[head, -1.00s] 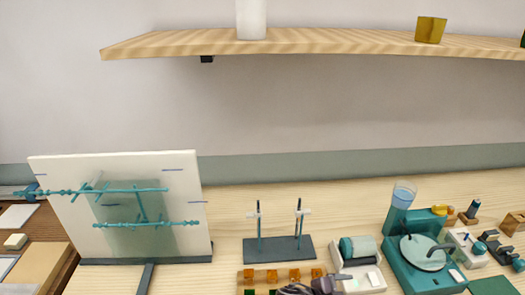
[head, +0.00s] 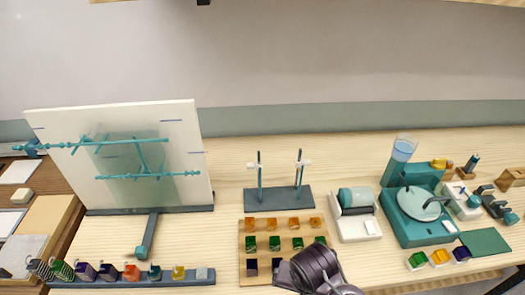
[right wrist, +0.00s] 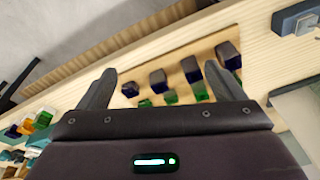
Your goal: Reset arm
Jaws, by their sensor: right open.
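My right gripper (right wrist: 160,70) is open in the right wrist view, its two dark fingers spread apart with nothing between them. Beyond the fingers is a wooden board (head: 290,281) holding rows of orange, green and dark purple blocks. In the head view a dark part of my arm shows at the bottom centre over the front right of this board, hiding some blocks; the fingertips cannot be made out there. Two thin upright rods with white clamps stand on a dark base (head: 279,200) behind the board. My left gripper is not in view.
A white panel (head: 65,185) with teal branching rods stands at left. A dark strip (head: 140,279) with several coloured pieces lies at front left. A white device (head: 353,229) and a teal machine (head: 440,238) stand at right. Free tabletop lies between panel and board.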

